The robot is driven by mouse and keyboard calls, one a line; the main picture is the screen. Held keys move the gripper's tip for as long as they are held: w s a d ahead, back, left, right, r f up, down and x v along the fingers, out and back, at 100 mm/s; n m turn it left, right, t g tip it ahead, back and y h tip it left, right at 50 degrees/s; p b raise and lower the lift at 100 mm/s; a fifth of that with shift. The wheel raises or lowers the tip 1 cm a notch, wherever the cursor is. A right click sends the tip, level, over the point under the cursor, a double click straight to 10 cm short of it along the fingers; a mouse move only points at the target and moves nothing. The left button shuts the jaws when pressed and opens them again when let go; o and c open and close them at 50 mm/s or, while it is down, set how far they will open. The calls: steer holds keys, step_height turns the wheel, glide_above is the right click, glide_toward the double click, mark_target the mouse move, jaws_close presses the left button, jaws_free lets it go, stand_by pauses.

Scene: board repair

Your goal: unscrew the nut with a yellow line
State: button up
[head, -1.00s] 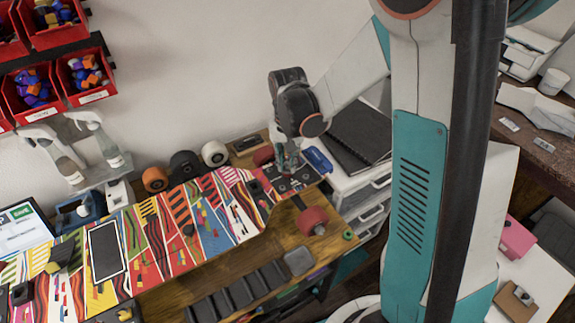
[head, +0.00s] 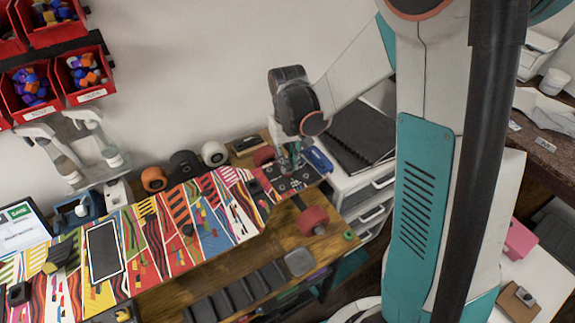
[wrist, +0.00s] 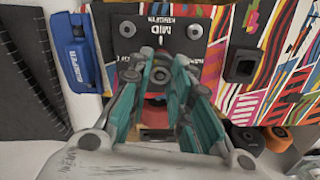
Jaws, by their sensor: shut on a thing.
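My gripper (wrist: 161,68) points down over a dark plate (wrist: 158,14) marked "MID" at the right end of a colourful board (head: 215,222). Its teal fingers are closed around a small round grey nut (wrist: 161,76) on the plate, which they partly hide. Two other round grey fasteners (wrist: 127,29) (wrist: 194,31) sit on the plate beyond the fingertips, one at each side. I cannot make out a yellow line on any of them. In the head view my gripper (head: 289,164) hides the nut it is on.
A blue tool (wrist: 77,52) lies beside the plate. A black notebook (head: 358,133) is on the white drawer unit. Several wheels (head: 184,165) stand along the wall behind the board. A red wheel (head: 313,220) is on the wooden bench in front.

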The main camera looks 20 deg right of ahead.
steer(key=n, duration=0.5)
steer(key=shift+b, duration=0.35)
steer(key=shift+n, duration=0.4)
steer(key=n, duration=0.5)
steer(key=shift+n+b, duration=0.3)
steer(key=o, duration=1)
steer(key=shift+c, duration=1.1)
